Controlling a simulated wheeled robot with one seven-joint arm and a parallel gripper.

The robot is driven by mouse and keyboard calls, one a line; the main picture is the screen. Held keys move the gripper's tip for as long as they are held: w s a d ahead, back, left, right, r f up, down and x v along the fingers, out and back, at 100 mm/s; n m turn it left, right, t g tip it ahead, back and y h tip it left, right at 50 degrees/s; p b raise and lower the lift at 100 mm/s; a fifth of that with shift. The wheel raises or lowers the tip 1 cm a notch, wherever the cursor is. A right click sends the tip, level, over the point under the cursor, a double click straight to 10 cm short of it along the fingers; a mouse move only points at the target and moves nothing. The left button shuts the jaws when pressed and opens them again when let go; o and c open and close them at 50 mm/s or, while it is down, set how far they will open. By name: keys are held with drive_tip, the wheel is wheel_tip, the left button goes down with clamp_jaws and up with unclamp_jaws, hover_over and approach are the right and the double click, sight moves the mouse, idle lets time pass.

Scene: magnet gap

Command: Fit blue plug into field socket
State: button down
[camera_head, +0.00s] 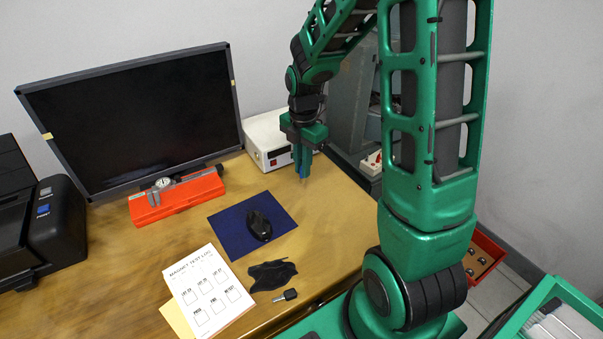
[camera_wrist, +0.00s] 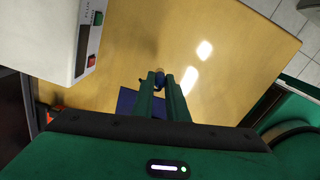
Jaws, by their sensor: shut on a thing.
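My gripper (camera_head: 303,175) points down above the right part of the desk, in front of the white box. In the wrist view my gripper (camera_wrist: 160,80) is shut on the blue plug (camera_wrist: 160,77), a small dark blue piece at the fingertips. The fingers hide most of the plug, and how it is tilted is hard to tell. I cannot clearly make out the field socket. A white panel with red parts (camera_head: 372,162) shows on the grey machine (camera_head: 358,95) beyond the desk's right edge, partly behind my arm.
The white box (camera_head: 268,137) with a red display stands at the back; its edge (camera_wrist: 62,40) is close in the wrist view.

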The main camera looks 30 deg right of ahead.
drive_tip(key=s+a+r, duration=0.6)
drive_tip(key=a, duration=0.2)
drive_tip(key=shift+m, duration=0.3)
drive_tip(key=w+d+r, duration=0.1)
drive_tip(key=w+d, duration=0.2)
drive_tip(key=w, duration=0.3)
drive_tip(key=w+d, duration=0.4)
drive_tip(key=w, duration=0.3)
drive_tip(key=w+d+r, duration=0.1)
drive_tip(key=w+d, duration=0.3)
drive_tip(key=w, duration=0.3)
drive_tip(key=shift+d+r, duration=0.1)
drive_tip(key=shift+r, duration=0.2)
drive_tip(key=w+d, duration=0.4)
drive_tip(key=d, duration=0.1)
drive_tip(key=w+d, duration=0.2)
drive_tip(key=d, duration=0.1)
drive_tip(key=shift+w+f, duration=0.15)
drive_tip(key=shift+w, duration=0.05)
drive_tip(key=w+d+f, duration=0.1)
drive_tip(key=w+d, duration=0.4)
drive_tip(key=d, duration=0.4)
wheel_tip(320, 180, down, 10)
drive_tip(key=shift+d+f, duration=0.1)
drive_tip(key=shift+s+f, duration=0.1)
drive_tip(key=c, duration=1.7)
unclamp_jaws()
drive_tip(key=shift+c, duration=0.2)
